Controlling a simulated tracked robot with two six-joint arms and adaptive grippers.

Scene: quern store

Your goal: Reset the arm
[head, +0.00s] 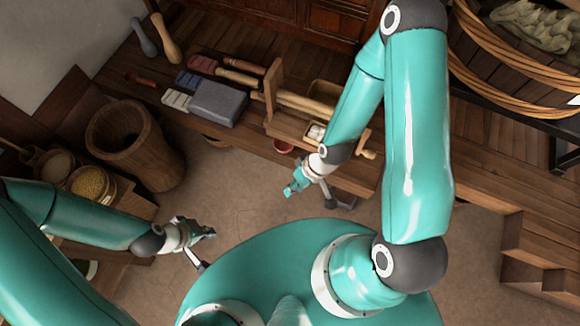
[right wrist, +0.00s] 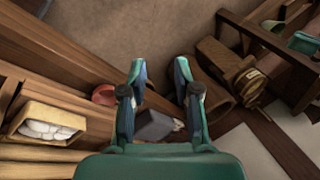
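My right gripper (head: 293,190) hangs over the floor in front of the low wooden bench, with its arm bent down from the upper right. In the right wrist view its two fingers (right wrist: 160,68) stand apart with nothing between the tips, so it is open and empty. My left gripper (head: 208,234) is at lower left in the head view, over the floor and left of my teal base. Its fingers are small and seen at an angle, so I cannot tell whether they are open. I see nothing held in it.
The wooden bench (head: 480,165) carries a grey block (head: 219,103), tools and a small box of white pieces (right wrist: 45,125). A red bowl (head: 283,146) is near its front edge. A wooden mortar (head: 135,145) stands left. Wooden steps (head: 540,250) stand right. The central floor is clear.

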